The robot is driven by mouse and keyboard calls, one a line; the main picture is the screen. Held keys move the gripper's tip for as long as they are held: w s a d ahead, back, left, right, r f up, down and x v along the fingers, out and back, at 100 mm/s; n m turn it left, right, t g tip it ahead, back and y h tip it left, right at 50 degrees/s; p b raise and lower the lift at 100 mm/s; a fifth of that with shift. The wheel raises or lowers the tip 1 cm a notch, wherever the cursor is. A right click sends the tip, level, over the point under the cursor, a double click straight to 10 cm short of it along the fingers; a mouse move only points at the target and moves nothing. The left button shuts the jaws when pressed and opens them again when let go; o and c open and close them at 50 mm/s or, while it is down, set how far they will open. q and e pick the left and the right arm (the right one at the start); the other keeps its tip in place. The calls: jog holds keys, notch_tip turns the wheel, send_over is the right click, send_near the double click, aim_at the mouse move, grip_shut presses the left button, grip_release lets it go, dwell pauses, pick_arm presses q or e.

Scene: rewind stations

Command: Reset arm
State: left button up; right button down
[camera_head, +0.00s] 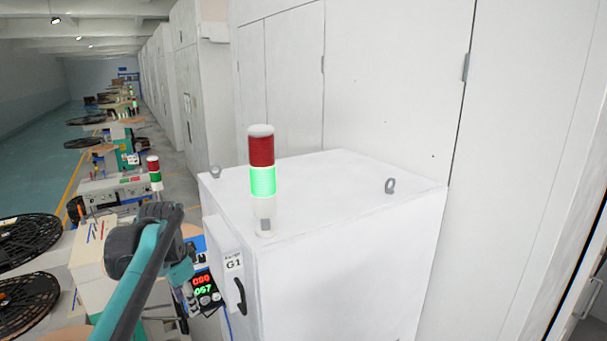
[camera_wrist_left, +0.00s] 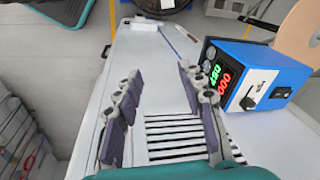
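My left arm (camera_head: 135,280) reaches in from the lower left in the head view, with a dark joint at its bend. My left gripper (camera_wrist_left: 160,85) shows in the wrist view with its two purple-padded fingers wide apart and nothing between them. It is over a white surface (camera_wrist_left: 150,55) with a black-striped grille. A blue controller box (camera_wrist_left: 262,75) with green and red digits stands to the right of the fingers, apart from them. The controller's lit display (camera_head: 204,285) also shows in the head view, just right of my arm. My right gripper is in neither view.
A white cabinet (camera_head: 345,265) marked G1, topped by a red and green signal tower (camera_head: 262,165), stands close to the right of my left arm. Black reels (camera_head: 28,240) are at the left. Tall white cabinets (camera_head: 380,90) line the back. The aisle floor (camera_head: 45,170) is open.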

pick_arm(q)
jog(key=s+d+f+n+t+b, duration=0.1)
jog(key=s+d+f+n+b, duration=0.1)
jog(key=s+f+b, duration=0.5)
jog(key=s+d+f+n+t+b, duration=0.2)
jog(key=s+f+b, duration=0.5)
jog(key=f, duration=1.2)
jog(key=s+d+f+n+t+b, duration=0.2)
jog(key=s+d+f+n+b, duration=0.2)
jog(key=f+b, duration=0.6)
jog(key=s+d+f, duration=0.2)
jog(key=s+f, duration=0.1)
jog(key=shift+s+f, duration=0.15)
dwell(0.5)
